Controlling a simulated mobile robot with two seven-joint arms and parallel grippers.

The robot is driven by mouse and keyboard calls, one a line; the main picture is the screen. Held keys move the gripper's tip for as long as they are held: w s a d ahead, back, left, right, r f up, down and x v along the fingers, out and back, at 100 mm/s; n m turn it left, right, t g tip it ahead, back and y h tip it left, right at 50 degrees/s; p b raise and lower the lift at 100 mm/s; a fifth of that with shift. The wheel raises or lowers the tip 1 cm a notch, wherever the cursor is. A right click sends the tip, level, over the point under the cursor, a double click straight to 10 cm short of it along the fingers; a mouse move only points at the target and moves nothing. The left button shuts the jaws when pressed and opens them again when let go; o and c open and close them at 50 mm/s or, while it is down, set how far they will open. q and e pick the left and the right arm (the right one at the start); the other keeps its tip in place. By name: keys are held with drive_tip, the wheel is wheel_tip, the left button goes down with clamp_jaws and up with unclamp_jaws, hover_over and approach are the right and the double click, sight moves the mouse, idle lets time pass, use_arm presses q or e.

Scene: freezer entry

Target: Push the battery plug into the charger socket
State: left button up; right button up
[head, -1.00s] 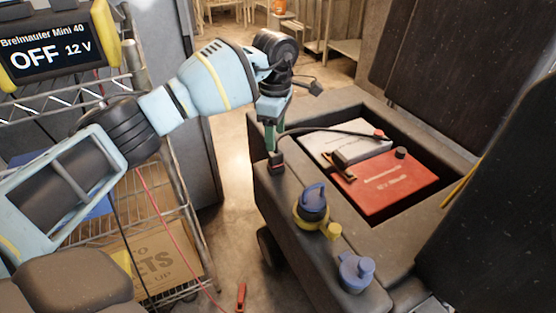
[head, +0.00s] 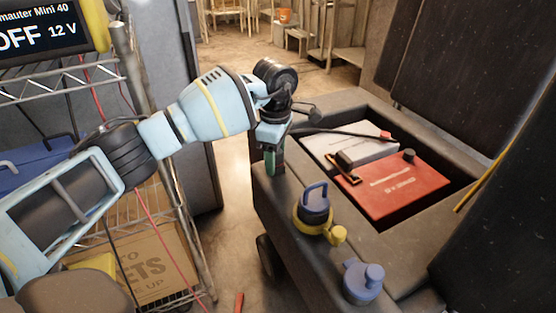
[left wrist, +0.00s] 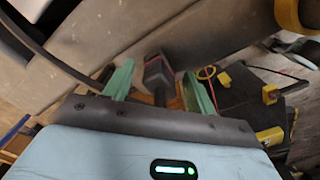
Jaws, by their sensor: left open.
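My left gripper (head: 271,162) is open, its green fingers pointing down beside the near left corner of the vehicle's compartment. In the left wrist view a dark plug (left wrist: 154,76) with a thin red line shows between the spread fingers; I cannot tell whether either finger touches it. A black cable (head: 345,133) runs from the batteries towards the gripper. The charger (head: 45,35) at the upper left reads OFF 12 V. A blue-capped fitting with a yellow collar (head: 313,207) and a blue one (head: 362,282) stand on the vehicle's edge; I cannot tell whether either is the socket. My right gripper is out of view.
A white battery (head: 340,150) and a red battery (head: 395,188) sit in the vehicle's recess (head: 450,208). A wire rack (head: 180,225) with a cardboard box (head: 155,265) stands at left. Open floor (head: 232,180) lies between rack and vehicle.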

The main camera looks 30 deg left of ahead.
use_arm(q)
drive_tip(key=shift+c, duration=1.2)
drive_tip(key=c, duration=0.7)
drive_tip(key=shift+c, duration=0.4)
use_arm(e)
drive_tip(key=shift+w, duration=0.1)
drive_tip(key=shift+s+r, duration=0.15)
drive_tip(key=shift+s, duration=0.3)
use_arm(q)
drive_tip(key=shift+p, duration=0.35)
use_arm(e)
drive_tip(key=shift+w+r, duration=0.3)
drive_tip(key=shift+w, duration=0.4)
use_arm(q)
drive_tip(key=shift+r+p, duration=0.3)
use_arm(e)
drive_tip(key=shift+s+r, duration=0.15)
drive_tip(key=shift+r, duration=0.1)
